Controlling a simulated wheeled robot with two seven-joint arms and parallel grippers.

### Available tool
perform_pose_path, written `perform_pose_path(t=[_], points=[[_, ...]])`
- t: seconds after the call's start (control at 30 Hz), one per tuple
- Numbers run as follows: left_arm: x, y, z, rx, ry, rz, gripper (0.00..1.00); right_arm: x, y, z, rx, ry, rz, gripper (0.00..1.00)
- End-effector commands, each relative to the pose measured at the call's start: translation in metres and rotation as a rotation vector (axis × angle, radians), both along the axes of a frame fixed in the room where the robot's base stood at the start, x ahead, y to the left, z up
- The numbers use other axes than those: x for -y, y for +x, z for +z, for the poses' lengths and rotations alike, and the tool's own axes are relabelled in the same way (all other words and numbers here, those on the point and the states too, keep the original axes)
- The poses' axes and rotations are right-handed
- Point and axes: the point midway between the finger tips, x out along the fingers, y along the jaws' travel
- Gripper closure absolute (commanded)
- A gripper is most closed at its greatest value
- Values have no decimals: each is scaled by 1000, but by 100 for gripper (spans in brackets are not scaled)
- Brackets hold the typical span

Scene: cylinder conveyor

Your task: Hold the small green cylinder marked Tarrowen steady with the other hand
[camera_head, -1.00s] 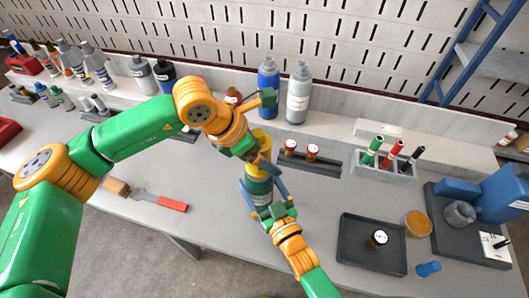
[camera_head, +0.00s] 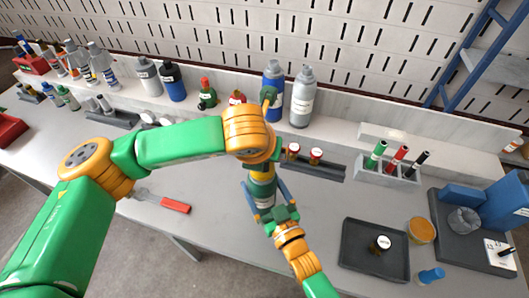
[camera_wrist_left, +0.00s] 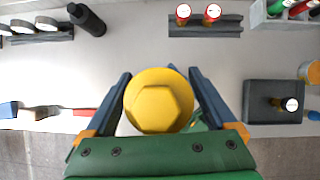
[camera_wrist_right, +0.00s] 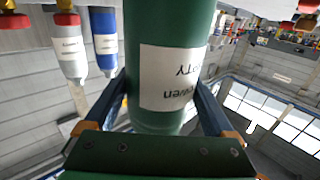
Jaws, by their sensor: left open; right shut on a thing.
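The green cylinder (camera_head: 264,189) with a yellow hexagonal cap (camera_wrist_left: 159,100) is held above the table in the head view. Its white label (camera_wrist_right: 172,78) shows upside down and partly cut off in the right wrist view, so the full name is not readable. My right gripper (camera_head: 266,198) is shut on the green body from below. My left gripper (camera_wrist_left: 160,76) is open above the cap, with one finger on each side of it in the left wrist view. In the head view my left arm hides most of that gripper.
Behind stand a blue bottle (camera_head: 273,88) and a grey bottle (camera_head: 303,98). A rack (camera_head: 322,170) with red-capped vials and a marker holder (camera_head: 388,175) are to the right. A dark tray (camera_head: 357,264) lies front right. A red-handled tool (camera_head: 175,205) lies left.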

Motion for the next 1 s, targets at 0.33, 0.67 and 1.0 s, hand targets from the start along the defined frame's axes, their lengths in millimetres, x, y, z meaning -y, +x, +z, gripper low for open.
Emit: perform_pose_path(t=[0.33,0.67,1.0], points=[[-6,-1,0,1,0,517,10,0,0,0,-1,0,1,78],[-7,-3,0,0,1,747,10,0,0,0,-1,0,1,78],[-12,-4,0,1,-2,1048,10,0,0,-1,-1,0,0,78]])
